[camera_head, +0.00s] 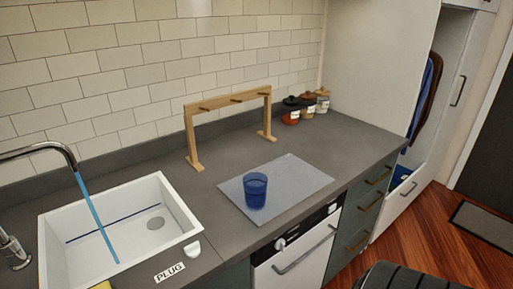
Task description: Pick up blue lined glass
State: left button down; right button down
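A blue glass (255,191) stands upright on a light grey rectangular board (300,182) on the dark grey counter. Lines on the glass are too small to make out clearly. Neither of my grippers shows in the head view, and nothing is touching the glass.
A wooden rack (190,137) stands behind the board, with several lidded jars (306,105) at the back right. A white sink (55,245) with a faucet (40,148) is at left. A PLUG label (169,272) lies near the front edge. Counter right of the board is clear.

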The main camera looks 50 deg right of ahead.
aim_at(255, 184)
jog(key=z, duration=1.5)
jog(key=l+u, duration=0.1)
jog(key=u, duration=0.55)
jog(key=l+u, duration=0.45)
jog(key=l, duration=0.25)
jog(key=k+l+u, duration=0.1)
jog(key=l+u, duration=0.35)
jog(key=l, duration=0.2)
